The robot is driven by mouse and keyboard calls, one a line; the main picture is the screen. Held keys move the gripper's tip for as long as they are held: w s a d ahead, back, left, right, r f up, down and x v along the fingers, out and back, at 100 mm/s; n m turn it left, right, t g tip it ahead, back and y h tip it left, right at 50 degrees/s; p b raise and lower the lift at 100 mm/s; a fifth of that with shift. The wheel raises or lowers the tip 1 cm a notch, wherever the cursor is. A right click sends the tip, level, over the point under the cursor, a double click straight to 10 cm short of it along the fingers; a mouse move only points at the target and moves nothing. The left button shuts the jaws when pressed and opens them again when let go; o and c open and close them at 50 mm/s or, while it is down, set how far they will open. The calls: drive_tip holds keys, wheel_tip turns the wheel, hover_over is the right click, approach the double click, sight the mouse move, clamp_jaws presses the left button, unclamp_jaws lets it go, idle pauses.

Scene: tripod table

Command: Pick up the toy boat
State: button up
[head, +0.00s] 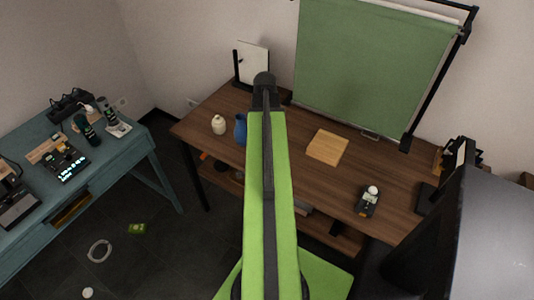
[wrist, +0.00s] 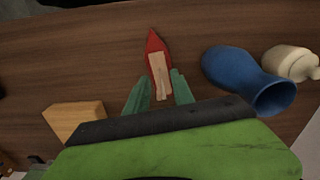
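The toy boat (wrist: 158,58) has a red pointed hull and a light wooden top. In the wrist view it lies on the brown wooden table, its bow pointing away from my gripper. My gripper (wrist: 160,79) is open, with its two green fingers spread to either side of the boat's near end. I cannot tell how high the fingers are above the table or whether they touch the boat. In the head view my arm hides the boat, and the fingers do not show.
A blue vase (wrist: 245,75) and a cream bottle (wrist: 291,63) stand close to the boat's right in the wrist view. A wooden board (head: 326,147) lies on the table (head: 300,178). A small dark device (head: 366,201) sits further right. The tabletop between board and device is clear.

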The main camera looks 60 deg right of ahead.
drive_tip(key=shift+f, duration=0.25)
clamp_jaws()
idle(1.3)
